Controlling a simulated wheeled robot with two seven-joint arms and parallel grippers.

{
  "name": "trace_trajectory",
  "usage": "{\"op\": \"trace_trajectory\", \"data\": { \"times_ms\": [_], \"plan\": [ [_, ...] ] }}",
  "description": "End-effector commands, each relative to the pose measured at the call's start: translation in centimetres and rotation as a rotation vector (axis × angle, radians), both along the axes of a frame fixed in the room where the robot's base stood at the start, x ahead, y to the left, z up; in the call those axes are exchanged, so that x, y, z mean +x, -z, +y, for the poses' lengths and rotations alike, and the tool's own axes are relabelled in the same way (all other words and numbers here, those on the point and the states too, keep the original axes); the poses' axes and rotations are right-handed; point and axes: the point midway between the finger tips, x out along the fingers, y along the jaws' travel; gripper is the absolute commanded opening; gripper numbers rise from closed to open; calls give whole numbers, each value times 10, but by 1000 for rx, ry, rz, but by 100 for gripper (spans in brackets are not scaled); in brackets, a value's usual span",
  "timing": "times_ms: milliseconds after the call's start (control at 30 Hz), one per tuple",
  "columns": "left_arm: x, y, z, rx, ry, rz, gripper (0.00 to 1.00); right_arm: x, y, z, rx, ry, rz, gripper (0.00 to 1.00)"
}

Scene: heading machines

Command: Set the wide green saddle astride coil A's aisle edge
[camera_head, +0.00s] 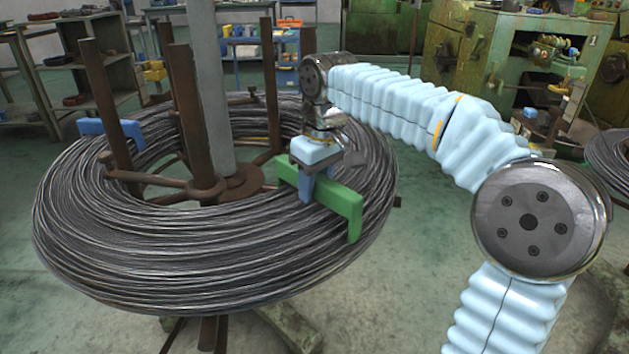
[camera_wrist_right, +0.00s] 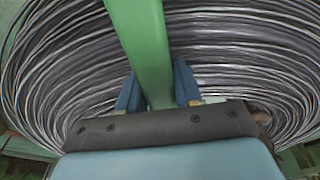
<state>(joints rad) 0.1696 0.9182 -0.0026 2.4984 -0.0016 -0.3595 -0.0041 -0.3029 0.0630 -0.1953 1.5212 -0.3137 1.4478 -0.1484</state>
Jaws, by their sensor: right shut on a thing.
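The wide green saddle (camera_head: 343,206) is a bar with a leg turned down at its right end. It lies across the right front part of the large wire coil (camera_head: 180,262), from near the inner opening toward the outer side. I cannot tell whether it rests on the wire or hangs just above. My right gripper (camera_head: 306,188) is shut on the saddle from above. In the right wrist view the green bar (camera_wrist_right: 143,45) runs between the two blue fingers (camera_wrist_right: 157,90), with the coil's wire (camera_wrist_right: 230,50) beneath. My left gripper is not in view.
A blue saddle (camera_head: 128,131) sits on the coil's far left. Brown upright posts (camera_head: 190,110) and a grey column (camera_head: 212,90) rise from the coil's middle. Another coil (camera_head: 612,150) stands at the right edge. Shelves and green machines (camera_head: 460,45) stand behind.

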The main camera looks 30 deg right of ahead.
Motion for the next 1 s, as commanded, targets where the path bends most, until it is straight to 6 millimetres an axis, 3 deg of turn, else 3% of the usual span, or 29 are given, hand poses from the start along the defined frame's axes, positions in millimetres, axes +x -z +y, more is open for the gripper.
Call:
{"op": "trace_trajectory", "data": {
  "times_ms": [433, 467, 633, 1000],
  "plan": [
    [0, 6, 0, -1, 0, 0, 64, 0, 11, 0, 0, 0, 4, 0],
    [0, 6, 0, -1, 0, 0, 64, 0, 11, 0, 0, 0, 5, 36],
    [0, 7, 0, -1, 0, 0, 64, -1, 12, 1, 0, -1, 8, 62],
    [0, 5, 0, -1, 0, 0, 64, -1, 9, 2, 2, -4, 12, 64]
  ]
}}
